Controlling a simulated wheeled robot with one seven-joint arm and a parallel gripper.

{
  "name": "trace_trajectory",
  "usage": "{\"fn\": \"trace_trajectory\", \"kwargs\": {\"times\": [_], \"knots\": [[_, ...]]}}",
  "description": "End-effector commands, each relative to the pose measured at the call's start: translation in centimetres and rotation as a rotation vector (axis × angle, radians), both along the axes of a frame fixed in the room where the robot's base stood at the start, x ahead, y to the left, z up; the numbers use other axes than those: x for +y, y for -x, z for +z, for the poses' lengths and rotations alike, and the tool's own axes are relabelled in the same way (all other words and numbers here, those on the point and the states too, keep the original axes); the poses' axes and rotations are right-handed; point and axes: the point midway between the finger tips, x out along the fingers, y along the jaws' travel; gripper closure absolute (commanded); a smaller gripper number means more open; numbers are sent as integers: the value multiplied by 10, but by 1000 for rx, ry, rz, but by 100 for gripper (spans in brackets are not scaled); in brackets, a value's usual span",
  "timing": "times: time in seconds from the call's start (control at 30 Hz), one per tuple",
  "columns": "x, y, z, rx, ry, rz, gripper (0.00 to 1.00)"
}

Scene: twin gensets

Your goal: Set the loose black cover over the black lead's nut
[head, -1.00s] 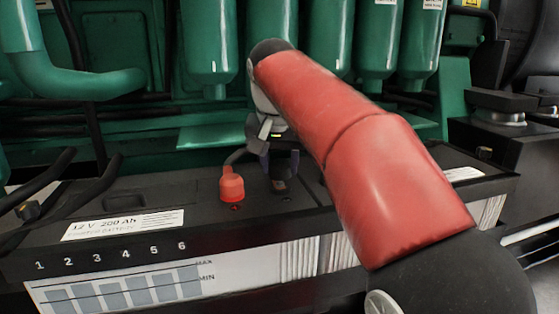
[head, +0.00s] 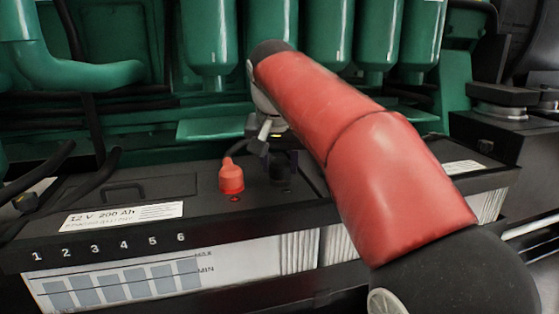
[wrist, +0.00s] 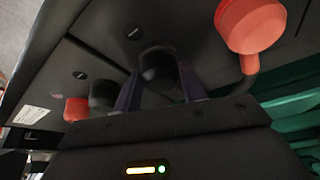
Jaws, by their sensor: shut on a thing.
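In the wrist view my gripper (wrist: 161,88) is shut on the black cover (wrist: 158,66), which sits between its two dark fingers. In the head view my gripper (head: 277,158) is at the top of the battery, right of the red cover, and my arm partly hides it. The black cover (head: 281,178) shows there as a dark shape at the black terminal. The black lead's nut is hidden, and I cannot tell whether the cover is fully down over it.
A red cover (head: 231,178) stands close on the left and looms near in the wrist view (wrist: 250,25). Another black cover (wrist: 102,92) and red cover (wrist: 76,108) sit farther off. Green engine parts (head: 210,130) rise behind the battery (head: 130,195).

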Motion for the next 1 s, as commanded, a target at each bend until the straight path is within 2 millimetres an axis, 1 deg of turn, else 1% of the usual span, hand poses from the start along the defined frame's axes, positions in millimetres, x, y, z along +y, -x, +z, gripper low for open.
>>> {"fn": "trace_trajectory", "kwargs": {"times": [0.3, 0.33, 0.5, 0.67, 0.7, 0.8, 1.0], "knots": [[0, 0, -2, 0, 0, 0, 80], [0, 0, -2, 0, 0, 0, 55], [0, 0, -2, 0, 0, 0, 33], [0, 0, -2, 0, 0, 0, 33], [0, 0, -2, 0, 0, 0, 32], [0, 0, -2, 1, 0, 0, 19], [0, 0, -2, 0, 0, 0, 19]]}}
